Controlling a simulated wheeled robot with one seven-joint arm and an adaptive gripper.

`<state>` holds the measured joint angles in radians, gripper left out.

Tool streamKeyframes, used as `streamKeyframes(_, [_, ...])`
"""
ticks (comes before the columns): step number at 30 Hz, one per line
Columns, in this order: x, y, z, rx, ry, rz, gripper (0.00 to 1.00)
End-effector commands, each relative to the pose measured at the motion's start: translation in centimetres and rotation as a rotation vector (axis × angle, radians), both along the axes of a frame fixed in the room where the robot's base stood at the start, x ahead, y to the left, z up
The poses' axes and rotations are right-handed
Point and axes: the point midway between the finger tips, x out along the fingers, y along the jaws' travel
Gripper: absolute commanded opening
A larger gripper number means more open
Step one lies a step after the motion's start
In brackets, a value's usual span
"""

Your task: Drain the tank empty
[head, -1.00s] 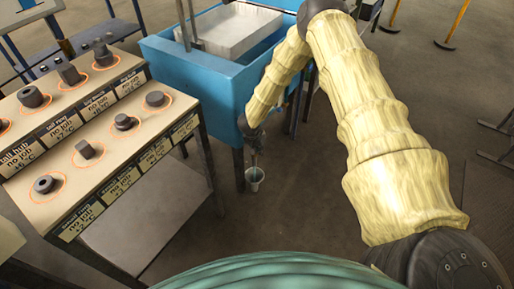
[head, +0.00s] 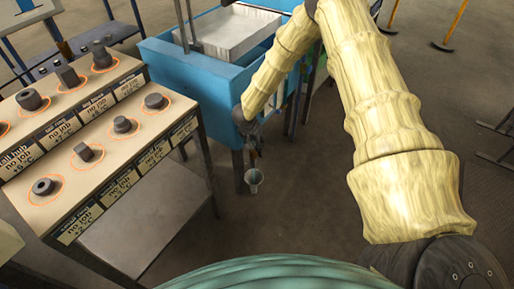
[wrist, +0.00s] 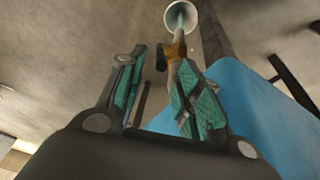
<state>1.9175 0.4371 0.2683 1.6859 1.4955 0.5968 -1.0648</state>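The blue tank (head: 170,62) stands at the top centre of the head view, with a pale metal box (head: 240,32) inside it. A brass drain valve (wrist: 176,50) with a dark lever (wrist: 162,56) shows in the wrist view beside the tank's blue wall. The tank's water level is unclear.
A stepped bench (head: 105,200) with labelled spots and several dark metal parts stands left of the tank. Bare floor (head: 300,215) lies in front of the tank. Dark tank legs are close to the funnel.

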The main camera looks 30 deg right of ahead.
Motion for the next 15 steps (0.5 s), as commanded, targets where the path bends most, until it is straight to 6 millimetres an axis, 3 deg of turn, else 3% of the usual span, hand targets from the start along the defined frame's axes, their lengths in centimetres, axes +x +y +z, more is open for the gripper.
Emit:
streamKeyframes(7, [-0.4,1.0,3.4,0.000,-0.002,0.002,0.35])
streamKeyframes(15, [-0.7,1.3,4.8,-0.001,0.000,0.001,0.35])
